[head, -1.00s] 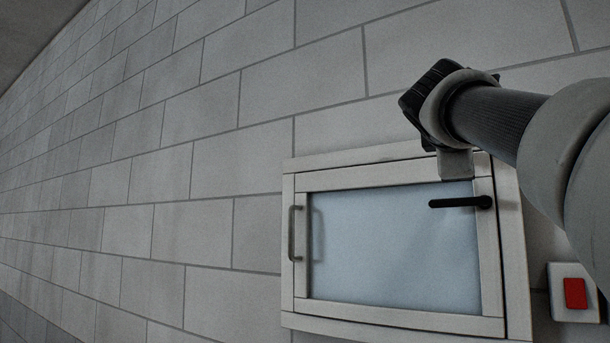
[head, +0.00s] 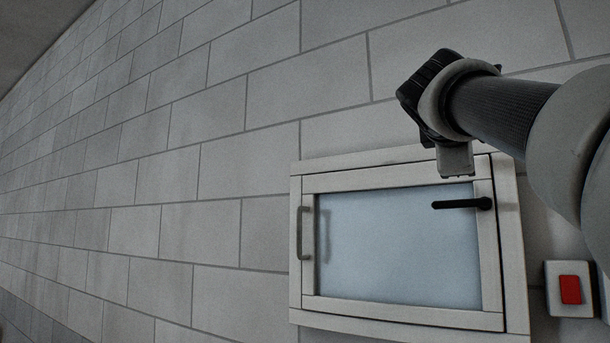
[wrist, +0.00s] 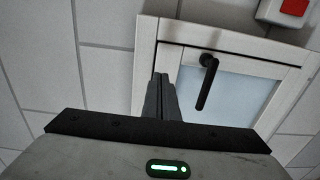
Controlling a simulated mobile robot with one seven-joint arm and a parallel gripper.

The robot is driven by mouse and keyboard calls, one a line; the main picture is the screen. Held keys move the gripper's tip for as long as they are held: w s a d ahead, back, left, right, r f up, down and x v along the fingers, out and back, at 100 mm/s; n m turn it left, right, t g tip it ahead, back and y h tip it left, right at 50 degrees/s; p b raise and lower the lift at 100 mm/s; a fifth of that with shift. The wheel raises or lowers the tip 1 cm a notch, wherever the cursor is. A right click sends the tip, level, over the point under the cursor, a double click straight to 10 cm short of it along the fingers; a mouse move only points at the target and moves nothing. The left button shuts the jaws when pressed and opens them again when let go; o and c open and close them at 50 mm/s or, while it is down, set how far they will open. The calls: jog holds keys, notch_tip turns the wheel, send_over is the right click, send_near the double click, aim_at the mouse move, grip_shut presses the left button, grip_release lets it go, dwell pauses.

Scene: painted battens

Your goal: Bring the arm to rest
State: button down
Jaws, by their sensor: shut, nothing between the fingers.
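My gripper (wrist: 160,82) shows in the wrist view with its two fingers together and nothing between them. In the head view the arm comes in from the right, and its end (head: 440,105) stands in front of the wall, overlapping the top right part of the window frame in the picture. The fingers themselves are hard to make out in the head view. The framed window (head: 395,245) has a pale pane and looks closed. Its black lever handle (head: 462,204) lies level in the head view; it also shows in the wrist view (wrist: 207,82), to the right of the fingertips and apart from them.
A grey pull bar (head: 304,233) sits on the left side of the window frame. A red switch (head: 570,290) on a white plate is at lower right, below my arm. The block wall (head: 150,180) to the left is bare.

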jog(key=b+v, duration=0.2)
jog(key=v, duration=0.7)
jog(key=s+a+f+m+g+y, duration=0.1)
jog(key=a+f+m+g+y, duration=0.15)
jog(key=f, duration=1.05)
jog(key=s+a+f+m+g+y, duration=0.1)
jog(key=s+a+f+m+y, duration=0.15)
jog(key=f, duration=1.05)
jog(key=s+a+f+m+g+y, duration=0.1)
jog(key=a+f+g+y, duration=0.15)
jog(key=f, duration=1.05)
jog(key=s+a+f+m+g+y, duration=0.1)
jog(key=s+f, duration=0.3)
jog(key=f, duration=0.4)
jog(key=s+a+f+m+g+y, duration=0.1)
jog(key=s+a+f+m+y, duration=0.1)
jog(key=f, duration=0.6)
jog(key=shift+s+a+f+m+g, duration=0.3)
jog(key=shift+s+a+m+g, duration=0.1)
jog(key=shift+s+a+m, duration=0.6)
jog(key=c, duration=2.5)
grip_release()
